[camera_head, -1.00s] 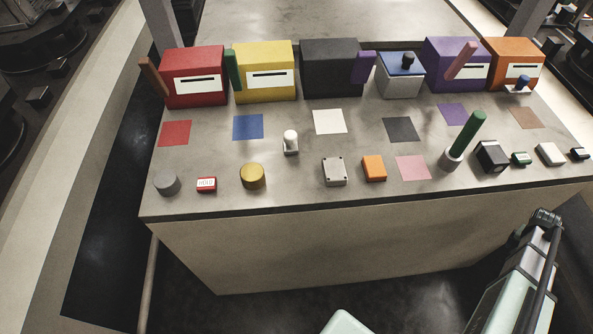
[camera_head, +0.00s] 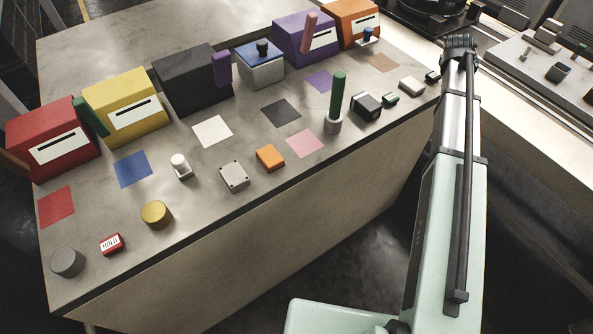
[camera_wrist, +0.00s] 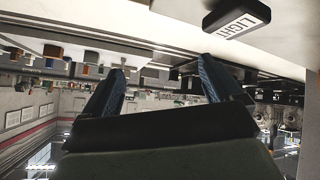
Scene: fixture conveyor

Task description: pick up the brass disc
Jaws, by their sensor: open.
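The brass disc (camera_head: 156,214) is a short gold-coloured cylinder lying flat on the grey table near its front edge, in the left part of the head view. A red "HOLD" block is on its left and a small white knob piece is behind it to the right. In the wrist view, the two dark blue fingers of my gripper (camera_wrist: 165,85) stand apart with nothing between them. The wrist view does not clearly show the disc. In the head view my arm reaches up at the right end of the table, far from the disc, and the fingers cannot be made out there.
A grey cylinder (camera_head: 67,262) and the red block (camera_head: 111,244) stand left of the disc. Coloured boxes, including a red one (camera_head: 48,140), line the table's back. A black "LIGHT" block (camera_wrist: 236,16) shows close by in the wrist view. Bare tabletop surrounds the disc.

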